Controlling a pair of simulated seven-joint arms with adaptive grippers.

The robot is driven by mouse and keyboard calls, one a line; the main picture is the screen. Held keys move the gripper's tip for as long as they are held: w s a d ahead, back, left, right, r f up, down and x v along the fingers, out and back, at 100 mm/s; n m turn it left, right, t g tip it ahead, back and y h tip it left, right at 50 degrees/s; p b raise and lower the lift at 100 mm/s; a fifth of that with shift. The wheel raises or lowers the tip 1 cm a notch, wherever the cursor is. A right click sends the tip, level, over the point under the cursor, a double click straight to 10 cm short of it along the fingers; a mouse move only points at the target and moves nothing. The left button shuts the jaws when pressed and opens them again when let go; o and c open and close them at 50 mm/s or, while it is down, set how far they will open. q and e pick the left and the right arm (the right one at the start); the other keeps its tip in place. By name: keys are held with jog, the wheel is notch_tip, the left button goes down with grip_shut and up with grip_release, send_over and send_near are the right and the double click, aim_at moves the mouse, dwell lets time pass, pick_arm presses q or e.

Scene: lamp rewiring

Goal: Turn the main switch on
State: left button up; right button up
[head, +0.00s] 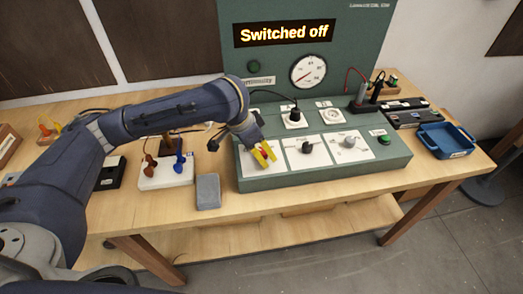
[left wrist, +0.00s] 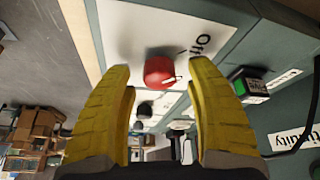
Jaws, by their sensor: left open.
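The main switch, a red rotary knob (left wrist: 160,71) on a white plate, shows in the left wrist view beside a printed word that seems to read "Off". It sits between the two yellow fingers of my left gripper (left wrist: 165,110), which are open and apart from it. The display (head: 284,33) on the green panel reads "Switched off". My right gripper is not in view.
Two more white plates with a black knob (head: 308,147) and a grey knob (head: 349,142) lie to the right. A green button (head: 384,140) is at the console's right. A grey block (head: 208,191) and a white base with levers (head: 166,174) stand left. A blue tray (head: 446,140) is far right.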

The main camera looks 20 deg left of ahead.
pick_arm(q)
jog(key=shift+w+f, duration=0.1)
jog(key=shift+f, duration=0.1)
jog(key=shift+c, duration=0.5)
grip_shut()
